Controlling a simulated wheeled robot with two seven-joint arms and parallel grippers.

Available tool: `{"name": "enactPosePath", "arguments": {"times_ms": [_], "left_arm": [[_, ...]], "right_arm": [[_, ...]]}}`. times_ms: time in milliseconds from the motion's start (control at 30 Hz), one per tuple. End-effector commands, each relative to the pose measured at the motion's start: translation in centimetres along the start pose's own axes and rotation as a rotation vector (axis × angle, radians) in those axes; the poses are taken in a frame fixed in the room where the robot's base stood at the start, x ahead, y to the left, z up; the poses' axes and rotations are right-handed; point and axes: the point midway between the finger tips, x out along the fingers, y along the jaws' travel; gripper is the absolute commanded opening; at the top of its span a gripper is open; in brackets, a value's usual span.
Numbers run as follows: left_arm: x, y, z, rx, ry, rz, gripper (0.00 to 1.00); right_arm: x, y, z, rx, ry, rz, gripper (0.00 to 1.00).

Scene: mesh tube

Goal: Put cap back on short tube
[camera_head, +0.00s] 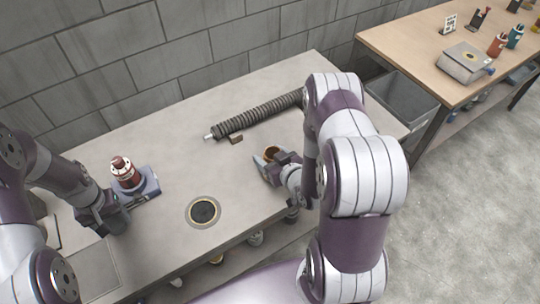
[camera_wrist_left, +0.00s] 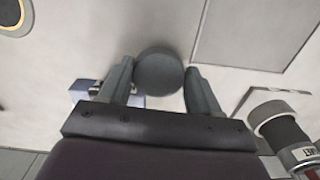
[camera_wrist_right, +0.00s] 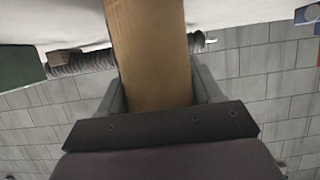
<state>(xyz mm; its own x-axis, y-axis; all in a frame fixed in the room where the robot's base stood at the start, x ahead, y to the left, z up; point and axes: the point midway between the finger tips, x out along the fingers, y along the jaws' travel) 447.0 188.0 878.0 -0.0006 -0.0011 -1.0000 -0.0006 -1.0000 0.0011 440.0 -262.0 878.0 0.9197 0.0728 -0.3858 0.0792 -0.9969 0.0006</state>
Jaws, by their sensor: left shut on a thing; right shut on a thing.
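My left gripper (camera_head: 108,212) is shut on a dark grey round piece (camera_wrist_left: 158,72), which looks like the cap. It holds this piece at the left front of the table, and in the head view the piece shows only as a small grey-green cylinder (camera_head: 119,222). My right gripper (camera_head: 270,163) is shut on a tan tube (camera_wrist_right: 147,50), which looks like the short tube. In the head view its brown open end (camera_head: 273,151) faces up. The cap piece and the tube are well apart. The fingers hide part of both.
A black disc with a yellow ring (camera_head: 203,211) lies between the grippers. A ribbed hose (camera_head: 255,116) and a small brown block (camera_head: 236,139) lie at the back. A grey bin (camera_head: 402,98) is beyond.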

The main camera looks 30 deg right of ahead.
Motion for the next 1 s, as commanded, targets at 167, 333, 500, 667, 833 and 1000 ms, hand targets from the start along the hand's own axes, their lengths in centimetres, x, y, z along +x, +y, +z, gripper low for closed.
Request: {"name": "enactPosePath", "arguments": {"times_ms": [167, 333, 500, 667, 833, 1000], "left_arm": [[0.0, 0.0, 0.0, 0.000, 0.000, 0.000, 0.35], [0.3, 0.0, 0.0, 0.000, 0.000, 0.000, 0.35], [0.3, 0.0, 0.0, 0.000, 0.000, 0.000, 0.35], [0.2, 0.0, 0.0, 0.000, 0.000, 0.000, 0.35], [0.1, 0.0, 0.0, 0.000, 0.000, 0.000, 0.35], [0.2, 0.0, 0.0, 0.000, 0.000, 0.000, 0.35]], "right_arm": [[0.0, 0.0, -0.1, 0.000, 0.001, 0.000, 0.10], [0.1, 0.0, 0.3, 0.000, 0.001, 0.000, 0.74], [0.1, 0.0, 0.2, 0.000, 0.001, 0.000, 0.90], [0.1, 0.0, 0.1, 0.000, 0.001, 0.000, 0.90], [-1.3, 0.1, -0.1, 0.001, 0.000, 0.003, 0.90], [-5.2, 0.1, -0.1, 0.003, 0.001, 0.006, 0.90]]}}
